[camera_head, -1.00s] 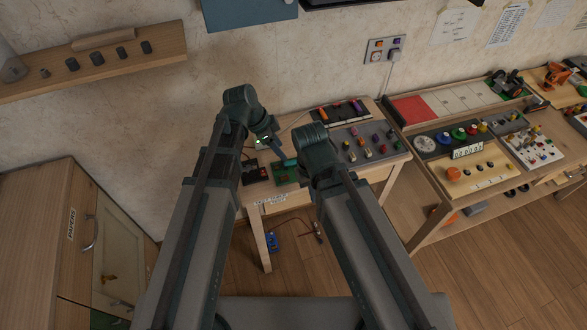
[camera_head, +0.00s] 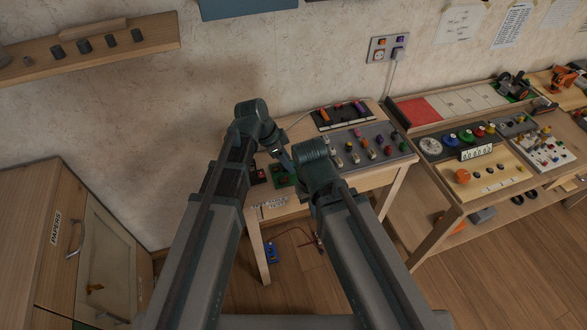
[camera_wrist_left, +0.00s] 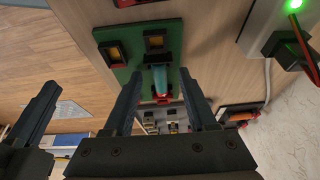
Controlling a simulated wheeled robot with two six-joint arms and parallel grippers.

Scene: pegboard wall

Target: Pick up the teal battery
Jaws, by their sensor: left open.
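The teal battery (camera_wrist_left: 160,79) shows in the left wrist view against a green board (camera_wrist_left: 112,67) with dark, yellow-centred sockets. A red piece shows at its lower end. My left gripper (camera_wrist_left: 159,88) is open, with one finger on each side of the battery in that view; contact is not visible. In the head view my left gripper (camera_head: 284,157) points down at the board, and the battery is not clearly visible there. My right gripper's wrist (camera_head: 318,165) is close beside it and hides its own fingers. A dark finger-like part shows at the left of the wrist view.
The small wooden table (camera_head: 375,179) also holds a grey panel (camera_head: 384,159) with several coloured pieces and a dark tray (camera_head: 342,116) at the back. A box with a green light (camera_wrist_left: 296,5) is near the left gripper. A wider workbench stands to the right.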

